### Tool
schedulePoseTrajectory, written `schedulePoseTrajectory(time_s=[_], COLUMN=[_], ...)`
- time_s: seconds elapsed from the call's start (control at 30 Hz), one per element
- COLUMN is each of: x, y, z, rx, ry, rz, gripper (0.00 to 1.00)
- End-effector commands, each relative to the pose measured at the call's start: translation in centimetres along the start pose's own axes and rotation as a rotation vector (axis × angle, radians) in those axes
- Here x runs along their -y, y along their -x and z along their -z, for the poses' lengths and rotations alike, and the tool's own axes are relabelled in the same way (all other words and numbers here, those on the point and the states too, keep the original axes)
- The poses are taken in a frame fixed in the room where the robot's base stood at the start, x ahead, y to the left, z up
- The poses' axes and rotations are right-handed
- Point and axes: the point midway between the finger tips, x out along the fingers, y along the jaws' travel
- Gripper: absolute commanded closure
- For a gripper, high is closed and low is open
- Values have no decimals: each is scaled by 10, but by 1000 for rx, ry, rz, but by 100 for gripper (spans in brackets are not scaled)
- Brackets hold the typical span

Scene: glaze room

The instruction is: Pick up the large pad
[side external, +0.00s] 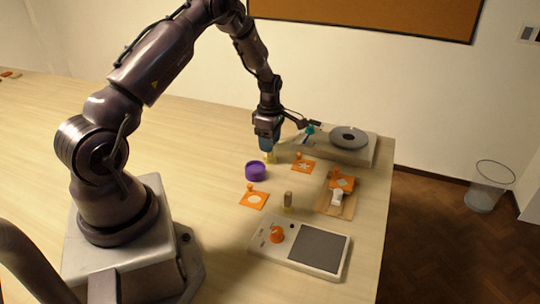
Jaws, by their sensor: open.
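My gripper (267,147) is open and points down at the middle of the table. A small yellowish piece (269,158) shows directly below its fingertips; the fingers partly hide it, and I cannot tell whether they touch or surround it. A short brown upright cylinder with a yellowish foot (288,200) stands nearer the camera, apart from my gripper. Either could be a dabbing pad, and I cannot tell from this view which is the large pad. A flat dark grey square (319,249) is set in a pale device with an orange knob (277,234).
A purple round container (256,171) stands just in front of my gripper. Orange stencil plates (253,200) (303,166) lie around it. A wooden board (330,207) holds another orange plate and a white piece. A pale unit with a grey disc (348,137) stands behind.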

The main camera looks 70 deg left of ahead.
Motion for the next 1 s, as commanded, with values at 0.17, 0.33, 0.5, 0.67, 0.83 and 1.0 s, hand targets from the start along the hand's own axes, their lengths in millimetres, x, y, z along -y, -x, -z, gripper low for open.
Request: schedulePoseTrajectory(time_s=[0.17,0.33,0.5,0.67,0.83,1.0], x=[0,0,0,0,0,0], y=[-21,-24,-23,-23,-23,-21], z=[0,0,0,0,0,0], rx=[0,0,0,0,0,0], ry=[-1,-1,-1,-1,-1,-1], rz=[0,-1,-1,-1,-1,-1], gripper=[51,51,67,100,100,100])
